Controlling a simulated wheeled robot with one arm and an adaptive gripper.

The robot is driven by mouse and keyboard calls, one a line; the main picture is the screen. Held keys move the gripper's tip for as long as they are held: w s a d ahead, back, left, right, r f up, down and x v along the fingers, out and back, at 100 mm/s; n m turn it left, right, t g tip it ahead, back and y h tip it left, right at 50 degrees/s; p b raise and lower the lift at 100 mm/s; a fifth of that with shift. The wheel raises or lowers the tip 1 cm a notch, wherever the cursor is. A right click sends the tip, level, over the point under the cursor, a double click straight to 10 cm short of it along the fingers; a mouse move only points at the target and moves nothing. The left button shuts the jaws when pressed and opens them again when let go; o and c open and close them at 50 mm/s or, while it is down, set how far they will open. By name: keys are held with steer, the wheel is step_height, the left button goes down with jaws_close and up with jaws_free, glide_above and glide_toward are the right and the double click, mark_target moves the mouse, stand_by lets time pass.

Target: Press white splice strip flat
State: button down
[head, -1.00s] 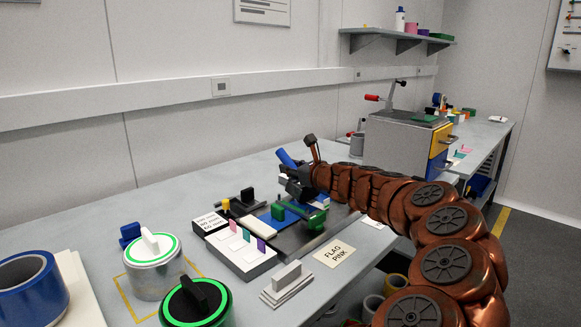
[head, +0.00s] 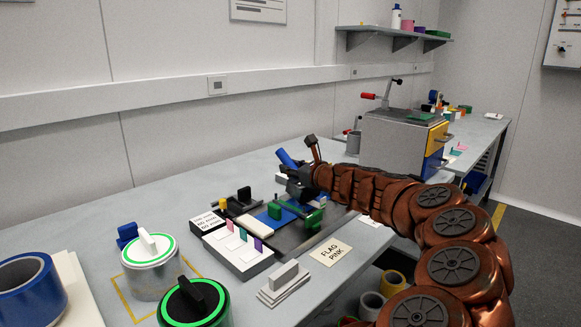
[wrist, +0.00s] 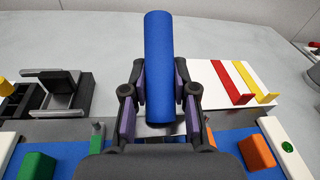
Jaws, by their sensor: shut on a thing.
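My gripper (wrist: 158,100) is shut on a blue cylinder, which looks like a roller (wrist: 162,60). The purple-padded fingers stand on both sides of it. In the head view, my gripper (head: 300,185) is over the far end of the dark splicing fixture (head: 292,237), with the blue roller (head: 287,159) tilted up. Blue film (wrist: 68,146) lies on the fixture on both sides of my gripper in the wrist view. I cannot make out the white splice strip for certain; my gripper hides the middle of the film.
A green block (wrist: 37,166) and an orange block (wrist: 257,152) stand on the film. A white plate with red and yellow strips (wrist: 232,82) lies behind right.

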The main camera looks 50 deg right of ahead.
steer(key=shift+s+f, duration=0.1)
steer(key=shift+s, duration=0.15)
steer(key=shift+s+p, duration=0.5)
steer(key=shift+s, duration=0.15)
stand_by(0.7)
steer(key=shift+s, duration=0.6)
steer(key=shift+p, duration=0.35)
steer(key=shift+w+r+p, duration=0.35)
steer(key=shift+r+p, duration=0.95)
steer(key=shift+r, duration=0.05)
steer(key=shift+w+r+p, duration=0.35)
steer(key=shift+r+p, duration=0.9)
steer(key=shift+r, duration=0.1)
steer(key=shift+w+r+p, duration=0.35)
steer(key=shift+r+p, duration=0.95)
steer(key=shift+r, duration=0.05)
